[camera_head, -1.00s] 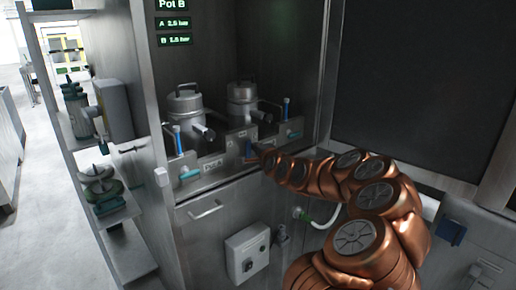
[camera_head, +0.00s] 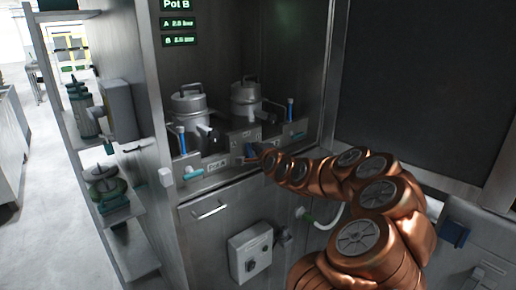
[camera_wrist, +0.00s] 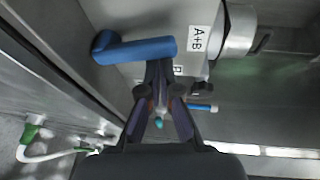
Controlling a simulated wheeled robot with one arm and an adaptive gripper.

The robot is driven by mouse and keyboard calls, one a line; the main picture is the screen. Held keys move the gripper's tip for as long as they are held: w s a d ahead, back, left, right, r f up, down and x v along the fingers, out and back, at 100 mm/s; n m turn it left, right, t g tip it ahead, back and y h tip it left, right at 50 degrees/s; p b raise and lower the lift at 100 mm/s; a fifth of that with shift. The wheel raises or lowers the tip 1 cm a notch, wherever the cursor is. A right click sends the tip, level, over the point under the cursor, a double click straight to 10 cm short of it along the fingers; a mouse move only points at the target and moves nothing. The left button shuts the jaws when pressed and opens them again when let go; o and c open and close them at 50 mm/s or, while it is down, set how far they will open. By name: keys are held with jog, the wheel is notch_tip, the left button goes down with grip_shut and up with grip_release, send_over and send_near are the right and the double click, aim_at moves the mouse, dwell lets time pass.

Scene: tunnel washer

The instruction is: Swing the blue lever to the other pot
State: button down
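The blue lever (camera_head: 250,150) is on the front panel between the two pots, and my arm's end is right beside it. In the wrist view the blue lever (camera_wrist: 140,49) lies crosswise, with a bent knob at its left end. My gripper (camera_wrist: 160,66) has its dark fingertips close together at the lower edge of the lever's right part. They look shut, touching or nearly touching the lever, with no sign of it between them. The left pot (camera_head: 188,105) and right pot (camera_head: 245,98) are lidded metal vessels. A plate marked "A+B" (camera_wrist: 199,38) is beside the lever.
Smaller blue-handled valves (camera_head: 181,138) and (camera_head: 290,110) stand by the pots. A teal handle (camera_head: 193,173) is on the front panel. A green readout (camera_head: 180,40) hangs above. A shelf (camera_head: 118,212) with equipment stands left, and a dark panel (camera_head: 430,80) is at right.

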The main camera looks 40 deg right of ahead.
aim_at(248, 148)
jog(key=shift+a, duration=1.6)
dwell(0.9)
jog(key=shift+a+f, duration=0.15)
jog(key=shift+a, duration=0.25)
dwell(0.4)
jog(key=shift+a+r, duration=0.2)
jog(key=shift+r, duration=0.05)
jog(key=b+v, duration=0.4)
jog(key=v, duration=0.6)
jog(key=shift+a, duration=0.1)
dwell(0.6)
